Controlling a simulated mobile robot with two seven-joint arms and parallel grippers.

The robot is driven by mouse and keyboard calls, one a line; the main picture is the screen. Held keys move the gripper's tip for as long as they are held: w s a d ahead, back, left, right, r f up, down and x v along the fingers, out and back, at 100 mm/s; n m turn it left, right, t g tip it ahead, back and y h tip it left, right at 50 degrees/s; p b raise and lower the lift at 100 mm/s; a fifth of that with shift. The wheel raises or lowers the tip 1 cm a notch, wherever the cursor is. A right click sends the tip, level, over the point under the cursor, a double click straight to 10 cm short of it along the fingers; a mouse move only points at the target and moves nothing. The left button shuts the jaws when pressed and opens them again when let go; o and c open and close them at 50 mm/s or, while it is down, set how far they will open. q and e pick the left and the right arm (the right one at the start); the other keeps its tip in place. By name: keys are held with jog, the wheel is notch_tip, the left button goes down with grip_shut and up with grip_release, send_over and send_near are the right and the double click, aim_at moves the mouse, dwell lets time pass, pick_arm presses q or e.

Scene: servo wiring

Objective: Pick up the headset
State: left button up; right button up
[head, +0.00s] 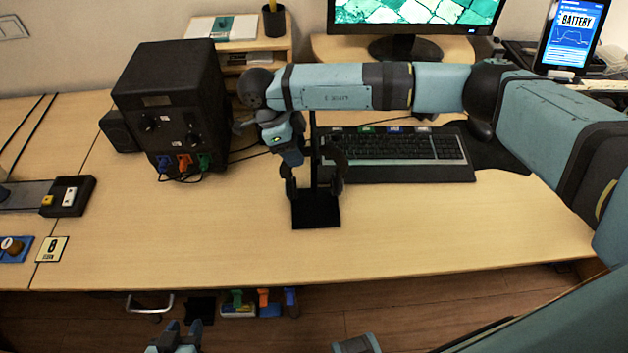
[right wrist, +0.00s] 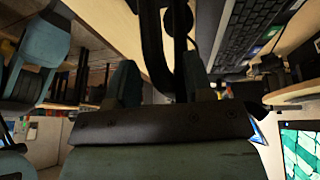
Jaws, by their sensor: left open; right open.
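The black headset (head: 338,168) hangs on a dark stand whose square base (head: 316,215) rests on the desk. Its upper part is partly hidden behind my right arm and gripper. My right gripper (head: 292,158) is open, pointing down beside the stand at the headset's left side. In the right wrist view, dark curved parts of what looks like the headset (right wrist: 152,45) show between and beyond the open fingers (right wrist: 162,85). I cannot tell whether the fingers touch it. My left gripper (head: 180,338) is open and empty, low in front of the desk.
A black control box (head: 172,100) stands left of the stand. A keyboard (head: 395,157) lies to the right, with a monitor (head: 415,20) behind. A small switch box (head: 68,196) sits at far left. The desk front is clear.

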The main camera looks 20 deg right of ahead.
jog(key=shift+x, duration=0.75)
grip_shut()
